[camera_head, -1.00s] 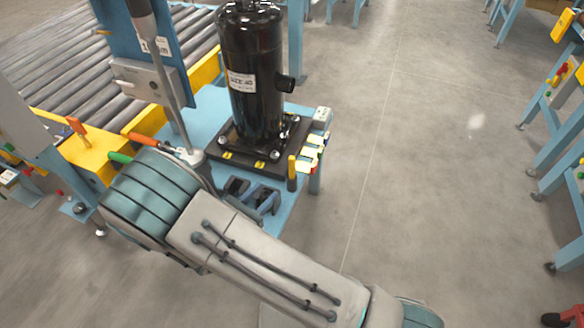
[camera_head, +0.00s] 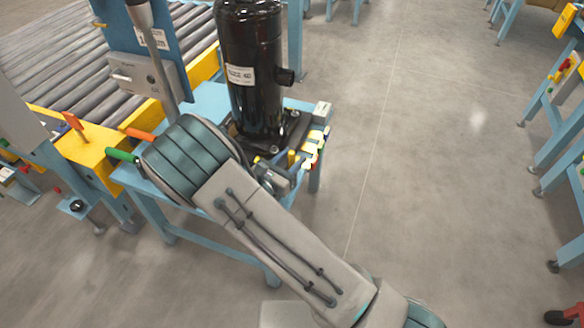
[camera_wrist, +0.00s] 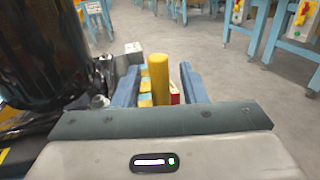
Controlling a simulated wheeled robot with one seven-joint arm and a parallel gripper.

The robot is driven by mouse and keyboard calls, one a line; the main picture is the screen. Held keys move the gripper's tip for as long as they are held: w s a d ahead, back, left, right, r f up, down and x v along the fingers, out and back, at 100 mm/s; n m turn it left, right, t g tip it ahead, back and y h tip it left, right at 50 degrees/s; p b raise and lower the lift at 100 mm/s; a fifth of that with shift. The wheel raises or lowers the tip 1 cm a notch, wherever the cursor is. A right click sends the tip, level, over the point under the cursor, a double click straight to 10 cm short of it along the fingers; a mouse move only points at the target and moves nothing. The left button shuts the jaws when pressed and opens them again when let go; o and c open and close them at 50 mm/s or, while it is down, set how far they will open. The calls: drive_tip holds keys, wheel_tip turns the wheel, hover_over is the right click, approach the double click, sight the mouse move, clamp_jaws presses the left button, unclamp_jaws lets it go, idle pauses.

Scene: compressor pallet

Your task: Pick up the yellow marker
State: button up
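The yellow marker (camera_wrist: 158,80) stands upright in the wrist view, between the two blue fingers of my gripper (camera_wrist: 160,69). A gap shows on each side of it, so the fingers are open and not closed on it. In the head view the marker (camera_head: 291,158) is a small yellow piece near the front right corner of the blue table. My gripper (camera_head: 284,172) is right beside it there, partly hidden by my arm. The marker's lower end is hidden.
A tall black compressor (camera_head: 255,75) stands on the blue table (camera_head: 208,98), just left of the marker. Small yellow and white items (camera_head: 315,140) and a grey box (camera_head: 322,111) are at the table's right edge. A roller conveyor (camera_head: 60,60) is at left.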

drive_tip(key=shift+w+d, duration=0.1)
drive_tip(key=shift+w, duration=0.05)
clamp_jaws()
